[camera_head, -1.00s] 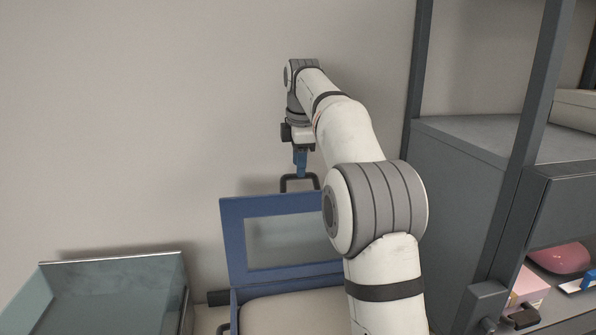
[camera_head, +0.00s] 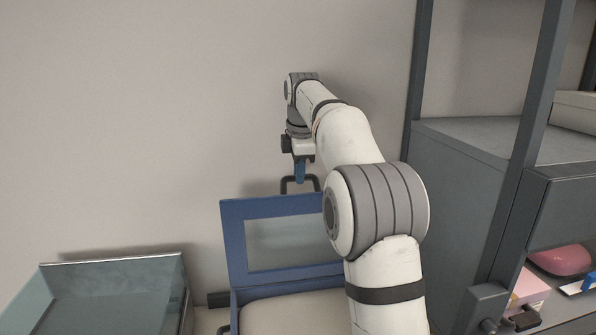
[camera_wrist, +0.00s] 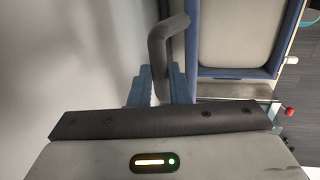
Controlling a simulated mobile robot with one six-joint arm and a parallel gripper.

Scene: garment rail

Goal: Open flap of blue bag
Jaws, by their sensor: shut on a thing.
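The blue bag (camera_head: 236,298) stands at the lower middle of the head view, its flap (camera_head: 234,243) raised upright near the wall. The flap has a blue frame with a pale panel and a dark handle (camera_head: 284,184) on its top edge. My gripper (camera_head: 300,181) is at this handle, pointing down. In the wrist view, the blue fingers (camera_wrist: 161,86) are on both sides of the handle (camera_wrist: 157,45), shut on it. The bag's pale inside (camera_wrist: 236,35) shows at the upper right there. My arm hides part of the flap's right side.
A glass-sided bin (camera_head: 110,262) stands at the left. A dark grey shelf unit (camera_head: 455,185) stands at the right, with a pink item (camera_head: 562,260) on a lower level. The wall is close behind the flap; the space above the bin is clear.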

